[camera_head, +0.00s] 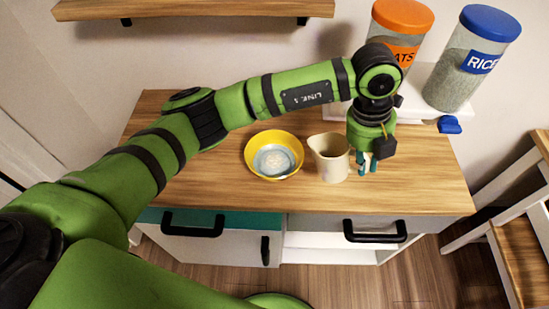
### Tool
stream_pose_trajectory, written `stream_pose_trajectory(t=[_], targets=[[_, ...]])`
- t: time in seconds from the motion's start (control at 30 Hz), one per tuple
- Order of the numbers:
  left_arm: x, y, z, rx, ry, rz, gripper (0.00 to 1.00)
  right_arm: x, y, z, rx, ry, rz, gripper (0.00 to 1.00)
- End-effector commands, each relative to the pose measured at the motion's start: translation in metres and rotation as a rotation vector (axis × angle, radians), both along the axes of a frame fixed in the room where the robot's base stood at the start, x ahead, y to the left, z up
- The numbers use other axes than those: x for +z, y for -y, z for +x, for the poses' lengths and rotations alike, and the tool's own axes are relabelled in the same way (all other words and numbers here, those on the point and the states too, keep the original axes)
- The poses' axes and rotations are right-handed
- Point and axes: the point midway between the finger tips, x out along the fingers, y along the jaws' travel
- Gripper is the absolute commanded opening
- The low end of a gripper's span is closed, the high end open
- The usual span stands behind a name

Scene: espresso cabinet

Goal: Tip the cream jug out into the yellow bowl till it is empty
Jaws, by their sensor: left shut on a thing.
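The cream jug (329,158) stands upright, with its spout toward the upper left. Whether its base touches the wooden top or is just above it, I cannot tell. My left gripper (365,163) reaches down at the jug's right side and is shut on it, likely at the handle, which the fingers hide. The yellow bowl (258,140) sits on the counter to the left of the jug, with a small gap between them. Its inside is pale blue-grey with a whitish patch at the bottom. My right gripper is not in view.
An orange-lidded oats jar (399,48) and a blue-lidded rice jar (458,75) stand on a white shelf at the back right. A small blue object (449,125) is below them. The wooden counter (420,180) is clear at right. A wall shelf (190,8) hangs above.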

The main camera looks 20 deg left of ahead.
Motion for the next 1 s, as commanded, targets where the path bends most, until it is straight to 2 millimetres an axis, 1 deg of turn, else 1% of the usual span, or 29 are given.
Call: stream_pose_trajectory(t=[0.03,0.3,0.33,0.37,0.6,1.0], targets=[[-0.013,0.001,0.0,0.0,0.003,0.005,0.0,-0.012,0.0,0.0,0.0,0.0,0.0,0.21],[-0.047,0.004,0.0,-0.001,0.006,0.035,0.0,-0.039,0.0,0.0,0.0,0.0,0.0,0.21],[-0.041,0.009,-0.001,-0.005,0.012,0.059,0.0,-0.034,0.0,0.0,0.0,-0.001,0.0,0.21],[-0.04,0.01,-0.001,-0.004,0.015,0.083,0.0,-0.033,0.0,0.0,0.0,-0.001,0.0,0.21],[-0.044,0.017,-0.002,-0.001,0.026,0.19,0.0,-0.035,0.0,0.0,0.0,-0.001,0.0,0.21],[-0.044,0.018,-0.002,0.001,0.029,0.213,0.0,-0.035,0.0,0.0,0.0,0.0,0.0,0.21]])
